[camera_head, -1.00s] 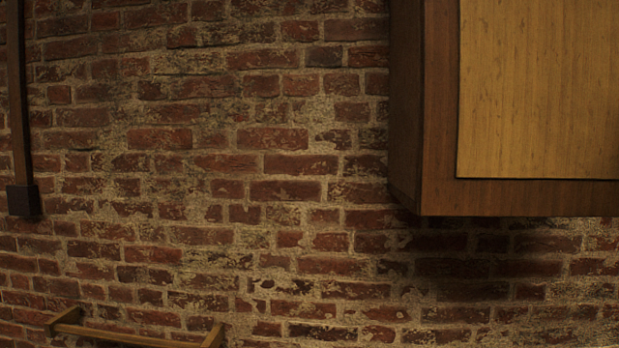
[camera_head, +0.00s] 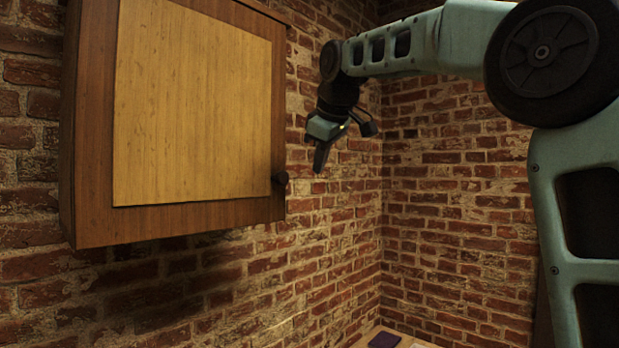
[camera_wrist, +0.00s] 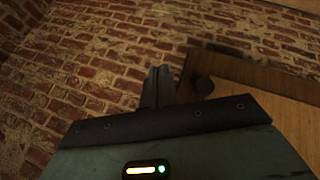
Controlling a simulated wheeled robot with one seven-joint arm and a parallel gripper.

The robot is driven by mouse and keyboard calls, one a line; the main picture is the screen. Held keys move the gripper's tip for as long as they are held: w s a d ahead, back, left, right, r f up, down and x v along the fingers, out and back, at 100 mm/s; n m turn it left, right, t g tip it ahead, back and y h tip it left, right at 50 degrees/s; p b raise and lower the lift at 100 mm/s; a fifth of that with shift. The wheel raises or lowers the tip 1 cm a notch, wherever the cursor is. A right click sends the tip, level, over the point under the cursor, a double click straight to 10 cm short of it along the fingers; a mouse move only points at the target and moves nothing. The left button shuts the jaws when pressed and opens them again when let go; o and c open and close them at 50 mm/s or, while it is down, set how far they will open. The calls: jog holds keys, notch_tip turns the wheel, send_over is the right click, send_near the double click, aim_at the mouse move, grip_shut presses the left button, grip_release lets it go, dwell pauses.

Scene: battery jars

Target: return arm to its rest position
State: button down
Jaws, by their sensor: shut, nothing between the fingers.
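My gripper (camera_head: 320,160) hangs at the end of my raised teal arm in the head view. It is to the right of the wall cabinet and apart from it in that view, with its fingers pointing down. In the wrist view my gripper (camera_wrist: 158,88) shows its dark fingers close together, with nothing held between them. The fingers stand in front of the brick wall, just left of the cabinet's edge in that view.
A wooden wall cabinet (camera_head: 95,170) with a pale door panel and a dark round knob (camera_head: 280,177) hangs on the brick wall (camera_head: 450,200). The cabinet also shows in the wrist view (camera_wrist: 250,85). A surface with a dark flat item (camera_head: 384,340) shows at the bottom.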

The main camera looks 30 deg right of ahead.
jog(key=r, duration=0.1)
jog(key=s+d+r, duration=0.1)
jog(key=d+r, duration=0.1)
jog(key=shift+s+d+r, duration=0.2)
jog(key=shift+s+r, duration=0.15)
jog(key=shift+r, duration=0.05)
jog(key=s+a+f+n+g+y+b, duration=0.1)
jog(key=s+a+f+g+y+b, duration=0.2)
jog(key=a+f, duration=1.05)
jog(key=s+a+f+g+b, duration=0.1)
jog(key=s+a+f+b, duration=0.35)
jog(key=a+f, duration=0.9)
jog(key=s+f+g+b, duration=0.3)
jog(key=s+f, duration=2)
jog(key=f, duration=0.3)
jog(key=shift+s+f+h+b, duration=0.3)
jog(key=shift+s+h+b, duration=0.05)
jog(key=shift+h, duration=0.05)
jog(key=shift+a, duration=0.1)
